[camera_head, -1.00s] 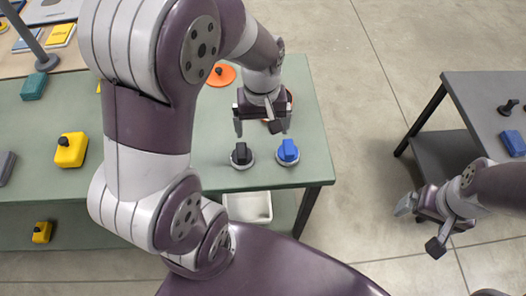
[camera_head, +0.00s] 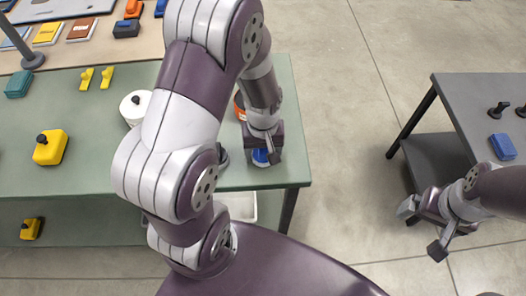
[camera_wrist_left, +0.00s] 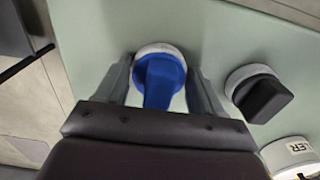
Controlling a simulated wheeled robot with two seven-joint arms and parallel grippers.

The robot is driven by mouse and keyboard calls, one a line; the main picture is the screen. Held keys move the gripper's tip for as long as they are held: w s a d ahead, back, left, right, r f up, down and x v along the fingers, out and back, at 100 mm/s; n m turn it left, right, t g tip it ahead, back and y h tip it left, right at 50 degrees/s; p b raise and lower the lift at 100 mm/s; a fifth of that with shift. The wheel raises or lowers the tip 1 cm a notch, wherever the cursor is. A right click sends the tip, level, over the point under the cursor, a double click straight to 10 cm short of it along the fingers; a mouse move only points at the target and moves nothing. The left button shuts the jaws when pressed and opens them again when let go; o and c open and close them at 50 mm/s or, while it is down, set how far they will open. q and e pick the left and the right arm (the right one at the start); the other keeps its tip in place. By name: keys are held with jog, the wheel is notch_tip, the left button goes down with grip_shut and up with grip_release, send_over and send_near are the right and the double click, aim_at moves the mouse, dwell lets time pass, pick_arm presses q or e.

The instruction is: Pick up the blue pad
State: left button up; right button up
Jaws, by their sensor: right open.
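A flat blue pad (camera_head: 503,147) lies on the dark grey table at the right in the head view. My right gripper (camera_head: 423,228) is open and empty, left of and nearer than that table, apart from the pad. My left gripper (camera_head: 264,157) is over the front right part of the green table. In the left wrist view, its open fingers (camera_wrist_left: 161,92) stand on either side of a blue knob-like piece (camera_wrist_left: 160,80) on a round white base, with gaps visible. In the head view this piece (camera_head: 261,158) is mostly hidden by the gripper.
A black knob (camera_wrist_left: 262,98) on a round base stands close beside the left gripper. Dark pegs (camera_head: 499,109) stand behind the pad on the grey table (camera_head: 455,92). The green table (camera_head: 90,130) holds yellow pieces. Open floor (camera_head: 350,130) separates the tables.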

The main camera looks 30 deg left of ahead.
pick_arm(q)
jog(key=c, duration=0.5)
